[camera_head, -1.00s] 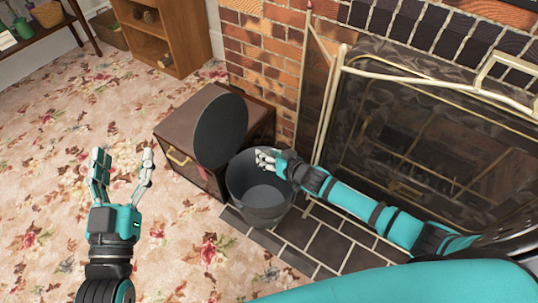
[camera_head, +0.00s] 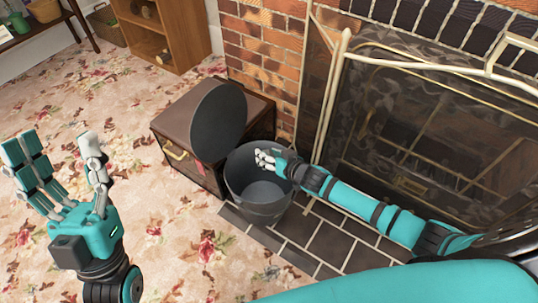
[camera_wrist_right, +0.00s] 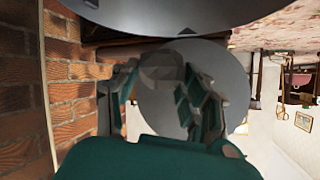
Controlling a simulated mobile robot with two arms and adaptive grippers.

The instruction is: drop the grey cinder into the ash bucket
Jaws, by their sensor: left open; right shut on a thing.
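The dark grey ash bucket (camera_head: 258,212) stands on the dark hearth tiles, its round lid (camera_head: 219,125) raised upright on the far left side. My right gripper (camera_head: 266,159) is over the bucket's mouth, near its far rim. In the right wrist view the right gripper (camera_wrist_right: 165,92) is shut on a grey lump, the cinder (camera_wrist_right: 162,68), with the lid behind it and the bucket's wall (camera_wrist_right: 170,14) at the top edge. The cinder is hidden in the head view. My left gripper (camera_head: 58,160) is open and empty above the carpet at the left.
A brown chest (camera_head: 187,150) stands close behind the bucket and lid. The fireplace screen (camera_head: 420,110) and brick wall (camera_head: 262,50) are at the right and back. A wooden shelf (camera_head: 165,35) stands further back. The carpet at the left is clear.

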